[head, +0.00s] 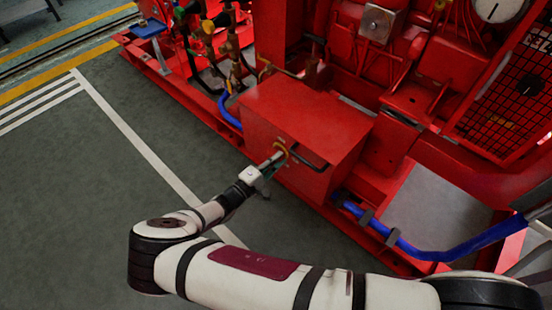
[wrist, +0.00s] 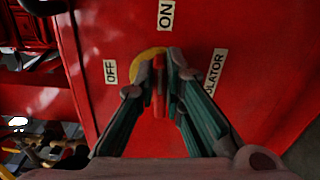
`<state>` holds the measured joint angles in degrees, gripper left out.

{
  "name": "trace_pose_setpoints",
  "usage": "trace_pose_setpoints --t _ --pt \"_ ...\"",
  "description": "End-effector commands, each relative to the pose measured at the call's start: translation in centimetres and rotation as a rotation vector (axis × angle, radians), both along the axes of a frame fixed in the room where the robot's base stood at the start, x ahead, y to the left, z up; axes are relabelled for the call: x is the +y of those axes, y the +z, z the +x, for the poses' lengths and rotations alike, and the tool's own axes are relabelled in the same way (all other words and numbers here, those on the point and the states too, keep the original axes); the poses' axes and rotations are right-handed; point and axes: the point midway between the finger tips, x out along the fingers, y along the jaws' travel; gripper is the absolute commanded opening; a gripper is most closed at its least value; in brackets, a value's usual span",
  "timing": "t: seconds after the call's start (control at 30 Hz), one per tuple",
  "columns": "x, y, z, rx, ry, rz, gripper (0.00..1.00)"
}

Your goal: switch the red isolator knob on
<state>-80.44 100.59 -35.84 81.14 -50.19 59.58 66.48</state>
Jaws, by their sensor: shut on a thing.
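The red isolator knob (wrist: 159,86) shows in the wrist view as a narrow red grip in front of a yellow round plate (wrist: 150,58) on a red box face. My gripper (wrist: 160,78) is shut on the knob, one finger on each side of it. The grip points roughly up the picture, towards the ON label (wrist: 166,14). An OFF label (wrist: 110,71) is to its left and an ISOLATOR label (wrist: 214,71), partly hidden by a finger, is to its right. In the head view my gripper (head: 276,160) meets the front of the red box (head: 308,120) and hides most of the knob.
A black handle (head: 308,160) sticks out of the box face right of my gripper. A blue hose (head: 420,249) runs low at the right, and another blue hose (head: 229,110) is left of the box. Open grey floor (head: 80,190) lies at the left.

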Motion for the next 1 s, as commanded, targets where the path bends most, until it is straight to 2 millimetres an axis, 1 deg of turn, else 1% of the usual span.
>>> trace_pose_setpoints --t 0.3,0.77,0.8,0.83,0.87,1.0 --pt "-0.05 -0.27 -0.10 -0.051 -0.001 0.070 0.00" --pt "-0.05 -0.30 -0.11 -0.058 -0.001 0.079 0.00" --pt "-0.05 -0.30 -0.11 -0.057 -0.001 0.079 0.19" --pt "-0.05 -0.30 -0.11 -0.057 -0.001 0.078 0.26" --pt "-0.04 -0.29 -0.11 -0.057 -0.001 0.078 0.30" --pt "-0.02 -0.24 -0.07 -0.058 -0.001 0.078 0.30"
